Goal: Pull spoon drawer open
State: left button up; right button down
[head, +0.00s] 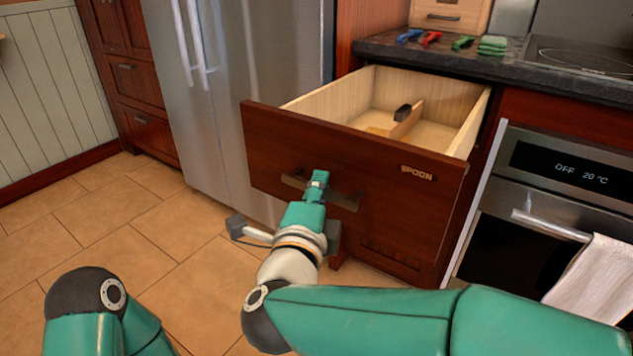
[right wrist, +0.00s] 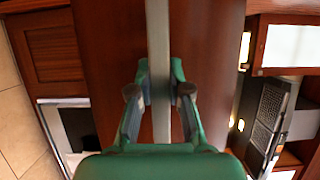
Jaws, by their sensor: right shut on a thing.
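The spoon drawer (head: 350,190) has a dark red wood front with a "SPOON" label at its upper right. It stands pulled well out from the cabinet, its pale wooden inside showing. A wooden item with a dark end (head: 405,118) lies inside. My right gripper (head: 318,184) is at the drawer's dark bar handle (head: 343,200) and shut on it. In the right wrist view the grey handle bar (right wrist: 158,50) runs between the two fingers (right wrist: 160,95). My left gripper is not in view; only part of my left arm shows at the lower left.
A dark counter (head: 440,57) above holds red, blue and green items (head: 431,38). An oven (head: 555,200) with a hanging towel (head: 600,280) stands right of the drawer. A steel fridge (head: 240,90) stands left. The tiled floor (head: 150,235) at left is clear.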

jog(key=shift+s+f, duration=0.25)
jog(key=shift+s, duration=0.05)
jog(key=shift+a, duration=0.1)
jog(key=c, duration=1.1)
grip_release()
jog(key=shift+r, duration=0.15)
